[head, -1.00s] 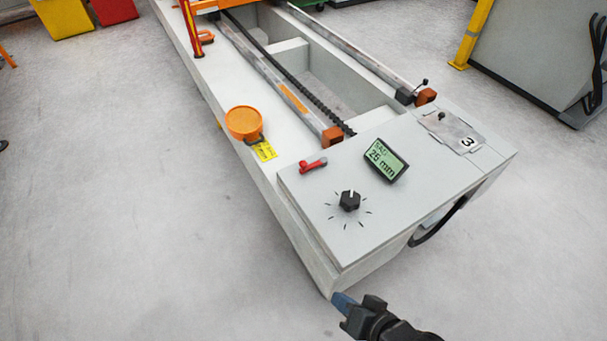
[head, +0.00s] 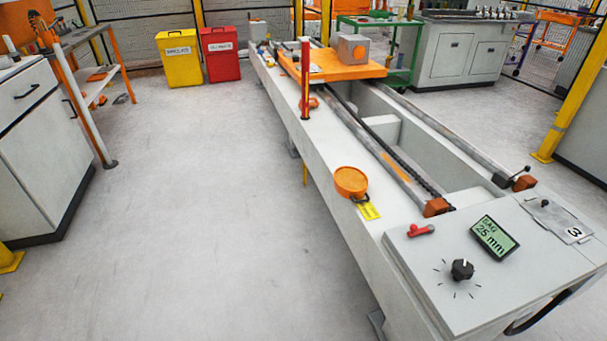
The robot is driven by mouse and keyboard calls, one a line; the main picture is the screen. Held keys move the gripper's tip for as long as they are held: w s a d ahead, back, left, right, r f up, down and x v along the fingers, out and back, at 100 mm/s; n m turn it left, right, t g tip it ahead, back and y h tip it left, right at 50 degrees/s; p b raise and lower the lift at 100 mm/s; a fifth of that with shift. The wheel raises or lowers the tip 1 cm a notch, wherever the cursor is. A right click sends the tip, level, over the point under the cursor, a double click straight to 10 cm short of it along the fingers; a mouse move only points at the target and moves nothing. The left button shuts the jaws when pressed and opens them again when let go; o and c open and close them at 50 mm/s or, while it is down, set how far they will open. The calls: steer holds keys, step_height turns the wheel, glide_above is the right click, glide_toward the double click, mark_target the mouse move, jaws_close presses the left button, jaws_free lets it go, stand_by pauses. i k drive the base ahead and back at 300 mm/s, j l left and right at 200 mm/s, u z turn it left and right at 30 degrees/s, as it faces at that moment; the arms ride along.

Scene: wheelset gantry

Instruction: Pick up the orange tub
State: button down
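The orange tub (head: 351,181) is a round, low container with an orange top. It sits on the left ledge of the long grey machine bed (head: 322,152), beside the near end of the left rail. A dark ring or loop and a yellow tag (head: 369,211) lie at its near right side. My gripper is out of the picture, so its state does not show.
The machine's control panel has a red lever (head: 421,230), a black knob (head: 462,269) and a display (head: 494,238). A red post (head: 305,80) and an orange carriage (head: 335,66) stand farther along. Open floor (head: 210,220) lies left, with a cabinet (head: 40,150) beyond.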

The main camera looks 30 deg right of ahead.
mark_target(352, 183)
steer(key=i+j+u, duration=0.3)
steer(key=j+u, duration=0.15)
steer(key=i+j+u, duration=0.35)
steer(key=u, duration=0.15)
steer(key=i+j+z, duration=0.1)
steer(key=i+z, duration=0.15)
steer(key=i+j+z, duration=0.25)
steer(key=i, duration=0.15)
steer(key=i+l+z, duration=0.15)
steer(key=i+z, duration=0.55)
steer(key=z, duration=0.15)
steer(key=i+z, duration=0.65)
steer(key=z, duration=0.2)
steer(key=i+z, duration=0.25)
steer(key=z, duration=0.25)
steer(key=i+j+z, duration=0.2)
steer(key=z, duration=0.25)
